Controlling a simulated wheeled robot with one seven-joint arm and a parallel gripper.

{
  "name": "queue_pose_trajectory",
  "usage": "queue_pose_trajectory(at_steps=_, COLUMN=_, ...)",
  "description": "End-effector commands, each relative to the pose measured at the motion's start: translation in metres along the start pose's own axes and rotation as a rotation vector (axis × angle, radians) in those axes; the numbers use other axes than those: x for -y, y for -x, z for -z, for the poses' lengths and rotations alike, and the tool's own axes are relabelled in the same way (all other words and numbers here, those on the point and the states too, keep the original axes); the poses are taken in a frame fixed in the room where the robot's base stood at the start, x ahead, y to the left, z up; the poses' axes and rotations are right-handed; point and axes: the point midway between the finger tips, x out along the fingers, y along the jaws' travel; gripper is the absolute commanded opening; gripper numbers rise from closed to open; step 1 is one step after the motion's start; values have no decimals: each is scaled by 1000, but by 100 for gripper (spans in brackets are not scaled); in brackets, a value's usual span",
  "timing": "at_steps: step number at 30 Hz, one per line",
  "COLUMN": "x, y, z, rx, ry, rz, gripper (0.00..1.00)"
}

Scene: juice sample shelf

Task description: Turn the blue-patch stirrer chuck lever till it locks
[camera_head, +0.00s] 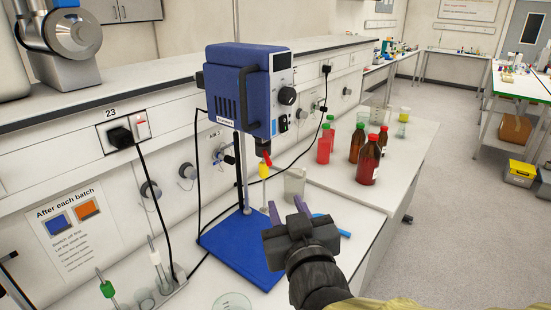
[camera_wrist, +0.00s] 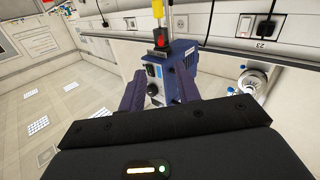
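The blue overhead stirrer (camera_head: 238,95) hangs on a stand above a blue base plate (camera_head: 240,251). A small light-blue patch (camera_head: 283,123) shows on its side, below a black knob. A dark chuck (camera_head: 263,147) under the housing carries a red lever (camera_head: 267,159), with a yellow part (camera_head: 264,170) just below. My gripper (camera_head: 287,207) is open and empty, below and right of the lever, apart from it. In the wrist view the stirrer (camera_wrist: 178,62) appears inverted between my open fingers (camera_wrist: 160,83), with the red lever (camera_wrist: 162,41) beyond them. The lever's exact angle is hard to tell.
A clear beaker (camera_head: 294,184) stands close behind my gripper. Brown and red bottles (camera_head: 369,163) stand farther right on the bench. A blue strip-like item (camera_head: 333,225) lies beside my gripper. A wall notice (camera_head: 73,225) shows a blue and an orange picture. Cables hang around the stand.

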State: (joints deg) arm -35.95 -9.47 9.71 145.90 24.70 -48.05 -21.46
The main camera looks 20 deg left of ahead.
Motion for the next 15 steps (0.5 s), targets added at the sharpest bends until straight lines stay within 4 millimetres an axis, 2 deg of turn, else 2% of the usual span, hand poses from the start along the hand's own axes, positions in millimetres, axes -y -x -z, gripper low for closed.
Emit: queue_pose_trajectory(at_steps=15, x=0, y=-4, z=5, rx=-10, ry=1, rz=-2, gripper=33)
